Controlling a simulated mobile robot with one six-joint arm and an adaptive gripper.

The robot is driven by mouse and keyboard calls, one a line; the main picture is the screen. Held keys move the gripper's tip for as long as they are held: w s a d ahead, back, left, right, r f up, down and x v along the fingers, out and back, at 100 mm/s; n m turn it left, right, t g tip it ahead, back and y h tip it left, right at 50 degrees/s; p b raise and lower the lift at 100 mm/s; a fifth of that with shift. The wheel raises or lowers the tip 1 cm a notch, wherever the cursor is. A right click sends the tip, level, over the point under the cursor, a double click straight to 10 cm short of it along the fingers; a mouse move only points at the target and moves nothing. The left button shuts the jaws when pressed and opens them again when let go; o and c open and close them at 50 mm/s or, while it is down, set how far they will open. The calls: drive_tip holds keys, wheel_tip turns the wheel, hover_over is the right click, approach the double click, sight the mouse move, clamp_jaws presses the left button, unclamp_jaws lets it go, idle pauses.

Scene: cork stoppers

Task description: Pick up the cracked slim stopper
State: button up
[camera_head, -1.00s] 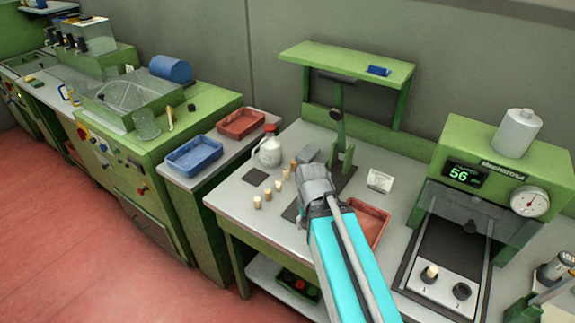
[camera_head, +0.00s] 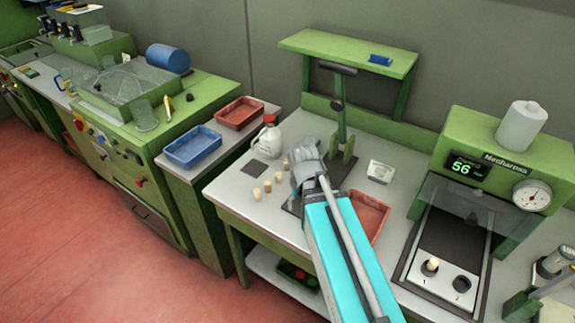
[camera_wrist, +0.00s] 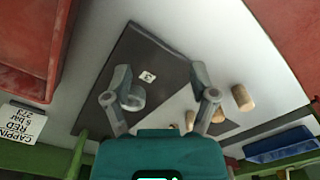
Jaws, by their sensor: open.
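Several pale cork stoppers stand in a loose row on the table, two of them the near stopper (camera_head: 256,195) and the one beside it (camera_head: 267,186). In the wrist view a stopper (camera_wrist: 242,97) lies right of my right finger, with smaller ones partly hidden behind that finger. I cannot make out a crack on any stopper, nor tell which is the slim cracked one. My gripper (camera_wrist: 160,74) is open and empty over a dark plate (camera_wrist: 158,60) marked 3. In the head view my gripper (camera_head: 303,165) is just right of the row, covering part of it.
A grey ring-like part (camera_wrist: 132,97) sits on the dark plate. A green stand (camera_head: 342,120) rises close behind my gripper. A white bottle (camera_head: 268,138) stands behind the row. A red tray (camera_head: 371,212) lies to the right. Another stopper (camera_head: 431,264) sits in the press.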

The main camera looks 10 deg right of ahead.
sight(286, 161)
drive_tip(key=w+r+m+p, duration=0.4)
drive_tip(key=w+m, duration=0.4)
drive_tip(key=w, duration=0.4)
drive_tip(key=w+r+m+p, duration=0.4)
drive_tip(key=w+m, duration=0.4)
drive_tip(key=w, duration=0.4)
drive_tip(key=shift+r, duration=0.2)
drive_tip(key=shift+f, duration=0.1)
wheel_tip(286, 161, down, 8)
drive_tip(key=b, duration=0.8)
drive_tip(key=shift+f+b, duration=0.25)
drive_tip(key=shift+b, duration=0.1)
drive_tip(key=shift+f, duration=0.1)
drive_tip(key=shift+s+f+b, duration=0.2)
drive_tip(key=shift+f+b, duration=2.3)
drive_tip(key=shift+b, duration=0.1)
drive_tip(key=c, duration=0.8)
